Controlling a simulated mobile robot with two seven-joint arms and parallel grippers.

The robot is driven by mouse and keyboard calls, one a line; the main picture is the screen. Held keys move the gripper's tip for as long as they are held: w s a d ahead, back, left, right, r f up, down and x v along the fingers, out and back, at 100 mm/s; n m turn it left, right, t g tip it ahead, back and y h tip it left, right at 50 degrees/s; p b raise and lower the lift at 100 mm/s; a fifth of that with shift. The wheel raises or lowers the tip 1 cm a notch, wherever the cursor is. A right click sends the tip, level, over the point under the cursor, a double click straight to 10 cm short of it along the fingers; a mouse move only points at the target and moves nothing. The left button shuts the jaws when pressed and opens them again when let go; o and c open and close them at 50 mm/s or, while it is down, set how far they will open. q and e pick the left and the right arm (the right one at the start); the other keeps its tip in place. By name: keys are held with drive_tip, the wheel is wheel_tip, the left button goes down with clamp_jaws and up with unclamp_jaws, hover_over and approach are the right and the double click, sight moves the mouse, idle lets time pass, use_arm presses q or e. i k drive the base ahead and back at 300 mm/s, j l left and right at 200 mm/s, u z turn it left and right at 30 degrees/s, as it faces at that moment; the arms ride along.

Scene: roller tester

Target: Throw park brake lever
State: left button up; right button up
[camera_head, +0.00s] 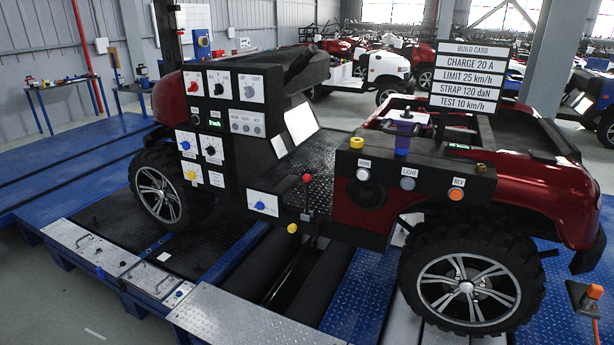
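An upright lever with a red knob (307,179) stands in the middle of the vehicle, beside the black floor plate. No readable label marks it as the park brake lever. A yellow knob (292,228) sits low at its base. Neither of my grippers is in view.
The red vehicle (540,185) stands on the roller tester, its wheels beside dark rollers (285,265). A black control panel (220,120) with knobs rises at left. A button box (410,178) spans the right. A sign (473,78) stands behind it.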

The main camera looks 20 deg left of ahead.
sight(306, 178)
drive_tip(key=i+j+z, duration=0.15)
drive_tip(key=j+z, duration=0.25)
drive_tip(key=j, duration=1.1)
drive_tip(key=j+z, duration=0.4)
drive_tip(key=j, duration=1.15)
